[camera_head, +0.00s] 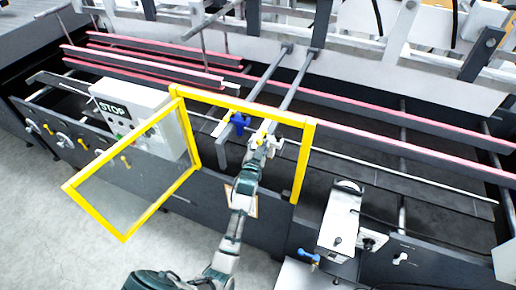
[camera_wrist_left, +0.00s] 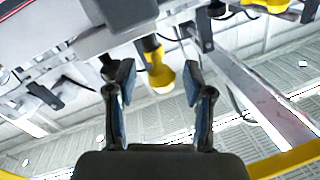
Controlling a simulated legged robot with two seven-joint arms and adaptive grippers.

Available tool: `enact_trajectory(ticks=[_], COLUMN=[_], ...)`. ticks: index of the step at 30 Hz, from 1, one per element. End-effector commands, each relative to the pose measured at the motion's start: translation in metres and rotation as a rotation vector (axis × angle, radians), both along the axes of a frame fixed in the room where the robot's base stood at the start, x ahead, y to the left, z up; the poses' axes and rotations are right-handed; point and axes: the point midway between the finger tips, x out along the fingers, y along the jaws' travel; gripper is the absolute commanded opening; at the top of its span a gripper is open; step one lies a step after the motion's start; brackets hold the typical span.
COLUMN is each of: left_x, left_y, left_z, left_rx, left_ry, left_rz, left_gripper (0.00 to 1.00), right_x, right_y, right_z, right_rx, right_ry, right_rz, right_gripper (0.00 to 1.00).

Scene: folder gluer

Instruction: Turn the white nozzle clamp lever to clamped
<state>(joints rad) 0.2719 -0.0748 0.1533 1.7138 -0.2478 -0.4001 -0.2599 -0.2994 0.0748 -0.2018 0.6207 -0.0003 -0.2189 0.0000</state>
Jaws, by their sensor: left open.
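My left gripper (camera_head: 262,141) reaches through the open yellow-framed guard to a small cluster of fittings on a metal bar. A blue handle (camera_head: 238,122) is just left of it, and a yellow piece (camera_head: 258,137) is at its fingertips. A small white part (camera_head: 277,144) is beside the fingers; I cannot tell whether it is the nozzle clamp lever or its position. In the left wrist view, the gripper (camera_wrist_left: 160,84) is open, with a yellow rounded knob (camera_wrist_left: 160,74) between or just beyond its fingers. Contact cannot be told. My right gripper is not in view.
The yellow-framed guard door (camera_head: 128,187) stands swung open on the left, by a white STOP box (camera_head: 140,110). The guard's yellow right post (camera_head: 303,160) is close to my arm. Red rails (camera_head: 390,140) run across the machine. A white device (camera_head: 340,222) stands at front right.

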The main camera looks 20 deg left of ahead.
Motion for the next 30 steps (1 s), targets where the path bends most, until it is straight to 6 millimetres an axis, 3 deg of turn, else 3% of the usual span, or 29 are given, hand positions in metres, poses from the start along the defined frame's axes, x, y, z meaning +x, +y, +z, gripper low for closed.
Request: enact_trajectory(ticks=[15,21,30], left_x=[-0.096,-0.110,-0.111], left_y=[-0.022,-0.026,-0.026], left_z=[-0.002,-0.003,-0.002], left_rx=[-0.002,-0.002,-0.002], left_ry=[0.003,0.004,0.002], left_rz=[-0.002,-0.002,-0.001], left_gripper=[0.52,0.52,0.52], right_x=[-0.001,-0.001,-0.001], right_y=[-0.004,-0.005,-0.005], right_z=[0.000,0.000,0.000], right_rx=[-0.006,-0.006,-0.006], right_ry=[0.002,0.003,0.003], right_rz=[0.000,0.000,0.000], right_gripper=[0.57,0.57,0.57])
